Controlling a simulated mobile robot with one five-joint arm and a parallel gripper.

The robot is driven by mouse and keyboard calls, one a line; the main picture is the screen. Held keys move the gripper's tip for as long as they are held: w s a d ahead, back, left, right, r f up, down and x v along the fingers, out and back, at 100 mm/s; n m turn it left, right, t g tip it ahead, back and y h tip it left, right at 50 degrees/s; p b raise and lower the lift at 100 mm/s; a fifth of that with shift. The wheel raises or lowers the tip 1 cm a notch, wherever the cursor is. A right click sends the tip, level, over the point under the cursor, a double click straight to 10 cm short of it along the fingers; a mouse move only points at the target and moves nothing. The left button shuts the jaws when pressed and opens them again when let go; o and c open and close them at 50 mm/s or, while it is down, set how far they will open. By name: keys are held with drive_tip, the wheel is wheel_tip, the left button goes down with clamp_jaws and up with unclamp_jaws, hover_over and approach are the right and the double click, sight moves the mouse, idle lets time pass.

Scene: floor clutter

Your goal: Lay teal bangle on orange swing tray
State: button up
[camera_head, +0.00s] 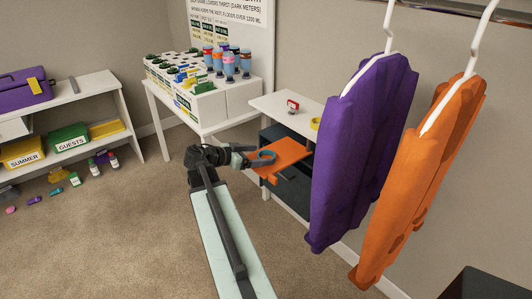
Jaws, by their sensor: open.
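The teal bangle (267,154) is a small ring at the left part of the orange swing tray (290,153). It appears to lie on or just above the tray; contact is too small to tell. The tray is a flat orange panel sticking out from the white shelf unit. My gripper (251,158) is open, with its fingers at the tray's left edge, right beside the bangle. Whether the fingers touch the bangle cannot be told.
A white shelf unit (268,103) with dark bins stands behind the tray. A purple garment (362,145) and an orange garment (425,170) hang to the right. A white table (222,125) with plants and bottles stands behind. Small items lie on the carpet at left.

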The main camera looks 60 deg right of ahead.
drive_tip(key=p+v, duration=0.2)
drive_tip(key=v, duration=0.5)
drive_tip(key=shift+a, duration=0.3)
drive_tip(key=shift+w+r, duration=0.15)
drive_tip(key=w+a+f+n+t+y, duration=0.1)
drive_tip(key=w+a+f+n+y, duration=0.2)
drive_tip(key=a, duration=0.5)
drive_tip(key=w+a+f+n+t+y, duration=0.1)
drive_tip(key=w+a+f+n+t, duration=0.15)
drive_tip(key=a+f+n, duration=0.35)
drive_tip(key=w+a+f+n+t+y, duration=0.1)
drive_tip(key=w+a+f+n+y, duration=0.2)
drive_tip(key=a, duration=0.6)
drive_tip(key=w+a+f+n+y, duration=0.1)
drive_tip(key=a+n, duration=0.4)
drive_tip(key=a, duration=0.7)
drive_tip(key=a+f+n+t+y, duration=0.1)
drive_tip(key=a+n+y, duration=0.3)
drive_tip(key=a, duration=0.8)
drive_tip(key=shift+w+f+n+y, duration=0.4)
drive_tip(key=shift+f+n, duration=0.45)
drive_tip(key=shift+n, duration=0.05)
